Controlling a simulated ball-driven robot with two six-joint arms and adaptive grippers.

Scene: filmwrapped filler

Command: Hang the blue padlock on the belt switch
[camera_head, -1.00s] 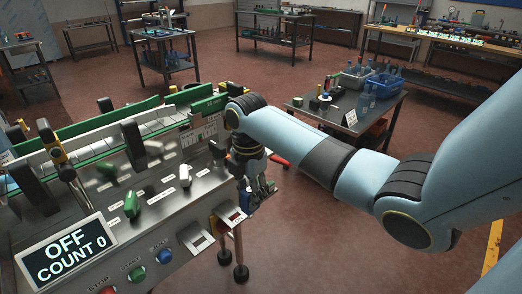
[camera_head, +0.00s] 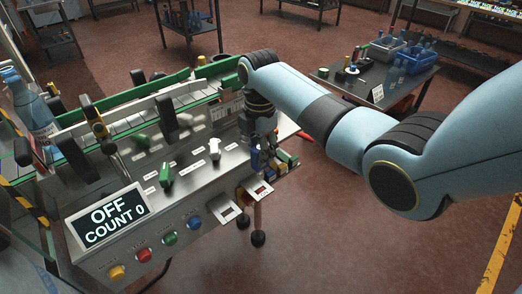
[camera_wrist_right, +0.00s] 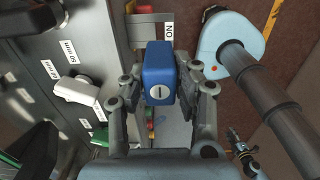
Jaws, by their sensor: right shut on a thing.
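My right gripper (camera_wrist_right: 161,100) is shut on the blue padlock (camera_wrist_right: 159,72), with a finger on each side of its body. In the right wrist view the padlock's face with a round pale keyhole plate faces the camera; its shackle is hidden. In the head view the blue padlock (camera_head: 255,160) shows small below my right gripper (camera_head: 260,150), at the right end of the steel console (camera_head: 190,190). A green switch handle (camera_head: 166,175) and a white handle (camera_head: 214,148) stand on the console top. I cannot tell from the labels which is the belt switch. My left gripper is not in view.
Yellow, red and green pieces (camera_head: 287,160) sit close beside the gripper at the console's right end. A display (camera_head: 107,215) reads OFF, COUNT 0. Coloured buttons (camera_head: 169,238) line the front. A guarded conveyor (camera_head: 135,115) runs behind. Open floor lies to the right.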

